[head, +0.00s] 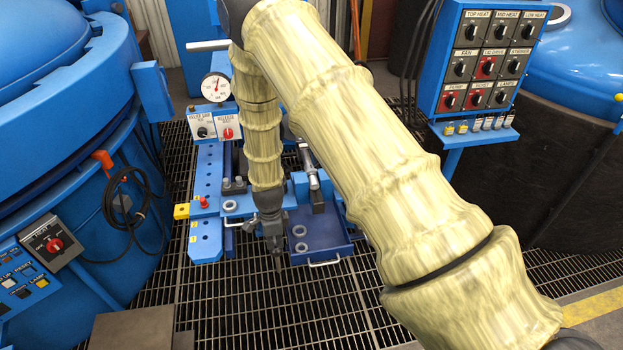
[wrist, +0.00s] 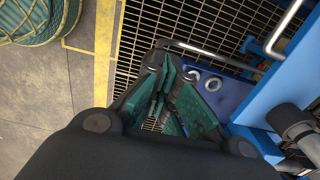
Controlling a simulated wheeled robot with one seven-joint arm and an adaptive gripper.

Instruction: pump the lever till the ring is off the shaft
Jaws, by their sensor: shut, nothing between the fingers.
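My gripper (head: 278,264) is shut and empty, pointing down in front of the blue press bench (head: 208,225). Its closed fingers also show in the wrist view (wrist: 160,105), beside a blue tray. A light grey bar (head: 207,45) sticks out left above the pressure gauge (head: 215,86); I cannot tell if it is the pump lever. A silver rod (head: 309,165) lies on the bench right of my forearm. My arm covers the middle of the bench, so I cannot make out the shaft or which ring is on it.
Loose grey rings (head: 300,248) lie in the blue tray (head: 328,240), which has a front handle (head: 324,262). A small panel with a red knob (head: 228,133) stands behind. A blue control box (head: 480,65) is at right, a blue furnace (head: 70,130) at left. Open grating lies in front.

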